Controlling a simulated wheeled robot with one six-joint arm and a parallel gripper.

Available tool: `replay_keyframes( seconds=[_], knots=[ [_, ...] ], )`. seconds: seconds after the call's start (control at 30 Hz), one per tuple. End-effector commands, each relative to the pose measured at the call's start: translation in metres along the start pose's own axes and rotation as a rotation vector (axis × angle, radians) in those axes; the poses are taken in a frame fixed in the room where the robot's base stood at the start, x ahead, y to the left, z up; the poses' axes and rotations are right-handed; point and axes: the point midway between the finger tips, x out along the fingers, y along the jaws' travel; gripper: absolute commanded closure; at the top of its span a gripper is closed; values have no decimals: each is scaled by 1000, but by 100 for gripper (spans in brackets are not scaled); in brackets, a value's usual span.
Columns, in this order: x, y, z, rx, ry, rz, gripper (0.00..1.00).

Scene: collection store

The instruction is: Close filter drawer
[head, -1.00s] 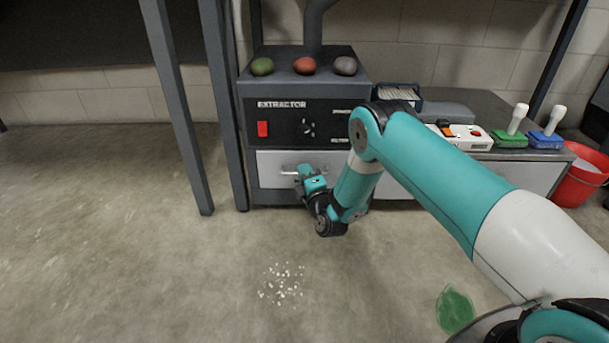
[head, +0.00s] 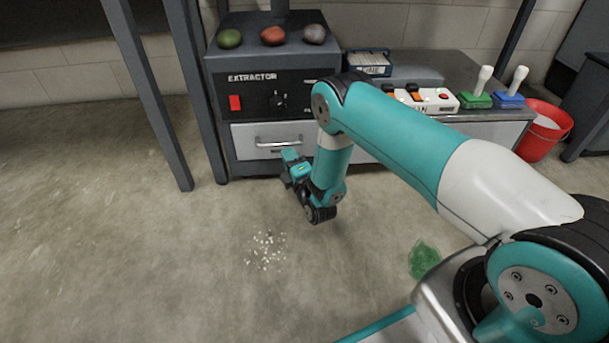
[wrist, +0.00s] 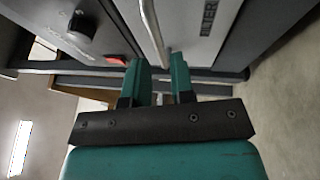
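The extractor (head: 262,76) is a dark cabinet with a red switch and a knob. Its filter drawer (head: 245,143) is a pale grey front with a metal bar handle (head: 278,142), low on the cabinet. The drawer front looks about flush with the cabinet, but any small gap is hard to tell. My gripper (head: 290,160) is just in front of and below the handle, apart from it as far as I can see. In the wrist view, its teal fingers (wrist: 160,68) are open and empty, with the handle (wrist: 151,28) beyond them. The FILTER label (wrist: 208,17) shows there too.
Three coloured stones, one green (head: 229,38), sit on the extractor. A red bucket (head: 543,131) stands beyond. White bits (head: 265,250) and a green patch (head: 424,259) mark the floor.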

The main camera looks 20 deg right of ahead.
Motion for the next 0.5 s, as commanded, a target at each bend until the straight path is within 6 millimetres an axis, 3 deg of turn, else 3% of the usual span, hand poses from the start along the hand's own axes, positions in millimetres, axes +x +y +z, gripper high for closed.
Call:
replay_keyframes(
  seconds=[0.3,0.5],
  knots=[
    [-85,6,0,0,2,-6,77],
    [-89,7,0,1,0,0,77]
  ],
)
